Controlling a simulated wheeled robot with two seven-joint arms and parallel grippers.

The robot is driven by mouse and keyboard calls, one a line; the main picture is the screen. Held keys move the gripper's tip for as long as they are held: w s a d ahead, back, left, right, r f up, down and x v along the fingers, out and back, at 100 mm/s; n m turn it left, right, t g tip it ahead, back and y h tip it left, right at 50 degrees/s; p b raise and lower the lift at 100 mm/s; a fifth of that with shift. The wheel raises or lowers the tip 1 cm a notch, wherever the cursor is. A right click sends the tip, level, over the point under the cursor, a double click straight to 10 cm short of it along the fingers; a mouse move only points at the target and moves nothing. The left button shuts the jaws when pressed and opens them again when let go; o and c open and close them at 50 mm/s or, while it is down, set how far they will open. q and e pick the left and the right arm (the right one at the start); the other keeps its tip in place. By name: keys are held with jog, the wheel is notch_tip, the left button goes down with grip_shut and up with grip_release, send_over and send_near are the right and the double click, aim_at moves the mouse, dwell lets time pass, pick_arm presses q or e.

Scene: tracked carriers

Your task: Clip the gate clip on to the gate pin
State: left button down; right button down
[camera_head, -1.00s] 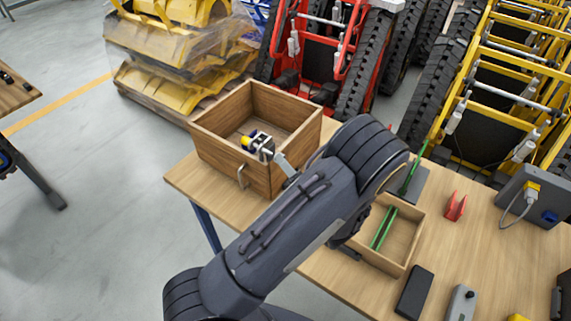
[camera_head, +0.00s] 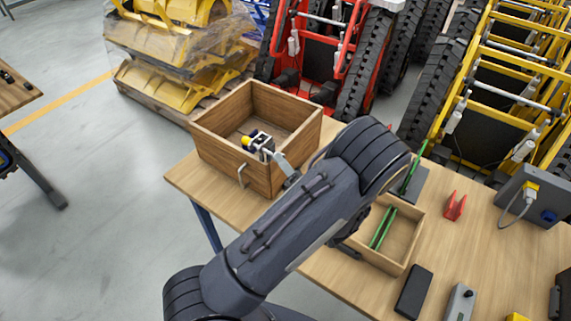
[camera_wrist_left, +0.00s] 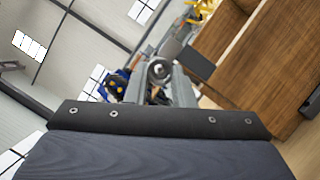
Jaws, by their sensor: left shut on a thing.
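My left gripper (camera_head: 267,150) is over the front wall of the open wooden box. It is shut on a small part with a yellow end (camera_head: 248,142) and silver and dark pieces, perhaps the gate clip. In the left wrist view, a shiny round metal piece (camera_wrist_left: 158,70) shows between the fingers, with dark, blue and yellow pieces to its left. The arm hides part of the bench. I cannot make out the gate pin for certain. My right gripper is not in view.
The wooden box (camera_head: 225,154) has a metal handle on its front. A small tray (camera_head: 404,246) holds green rods. A red bracket (camera_head: 455,206), a dark block (camera_head: 414,291) and a grey box (camera_head: 536,198) stand on the bench. The bench's left front corner is clear.

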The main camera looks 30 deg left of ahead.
pick_arm(q)
jog(key=shift+a, duration=1)
jog(key=shift+p, duration=0.5)
dwell(0.6)
jog(key=shift+w+a, duration=0.1)
jog(key=shift+a, duration=0.25)
jog(key=c, duration=1.2)
grip_release()
jog(key=shift+o, duration=0.2)
jog(key=shift+d, duration=0.1)
jog(key=shift+d+f, duration=0.15)
jog(key=shift+d, duration=0.1)
jog(key=b+v, duration=0.2)
jog(key=v, duration=0.5)
jog(key=shift+s, duration=0.2)
